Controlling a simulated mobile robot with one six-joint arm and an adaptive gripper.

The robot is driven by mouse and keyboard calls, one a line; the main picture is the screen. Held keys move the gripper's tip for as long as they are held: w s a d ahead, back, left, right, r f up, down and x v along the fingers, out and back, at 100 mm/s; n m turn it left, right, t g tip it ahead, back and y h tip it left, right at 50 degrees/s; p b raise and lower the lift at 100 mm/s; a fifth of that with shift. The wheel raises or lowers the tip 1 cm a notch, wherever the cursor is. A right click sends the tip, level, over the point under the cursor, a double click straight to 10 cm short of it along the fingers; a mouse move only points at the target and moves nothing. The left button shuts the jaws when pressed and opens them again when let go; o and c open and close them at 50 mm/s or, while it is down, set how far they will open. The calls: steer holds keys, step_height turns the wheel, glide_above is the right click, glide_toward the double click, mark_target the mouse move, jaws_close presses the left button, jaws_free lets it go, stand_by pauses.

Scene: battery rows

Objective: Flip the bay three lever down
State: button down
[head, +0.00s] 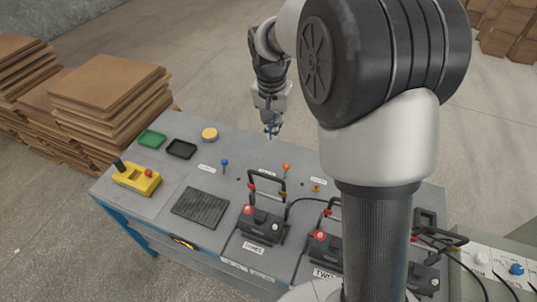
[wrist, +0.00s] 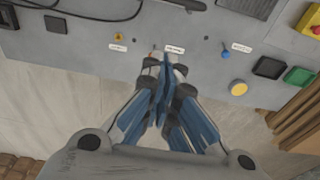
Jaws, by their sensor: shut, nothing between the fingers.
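My gripper (head: 272,131) is shut and empty, pointing down above the far edge of the grey bench. In the wrist view its blue-padded fingers (wrist: 165,62) meet close to the middle label. A blue-knobbed lever (head: 224,163) stands upright on the left of the bench; it also shows in the wrist view (wrist: 224,54). An orange-knobbed lever (head: 286,168) stands upright right of my gripper. A small yellow fitting (head: 316,187) sits further right, and also shows in the wrist view (wrist: 119,36). Their labels are too small to read, so I cannot tell which lever is bay three.
Batteries with raised handles, including the left one (head: 262,226), stand in bays in front. A yellow control box (head: 137,178), a black ribbed mat (head: 201,208) and a yellow button (head: 210,134) lie left. My arm hides part of the right side. Cardboard stacks (head: 105,95) stand left.

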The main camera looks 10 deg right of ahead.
step_height(320, 180, down, 11)
steer(key=s+a+b, duration=0.1)
steer(key=s+b, duration=0.1)
steer(key=shift+a+f, duration=0.2)
steer(key=shift+a, duration=0.05)
stand_by(0.5)
steer(key=shift+a, duration=0.1)
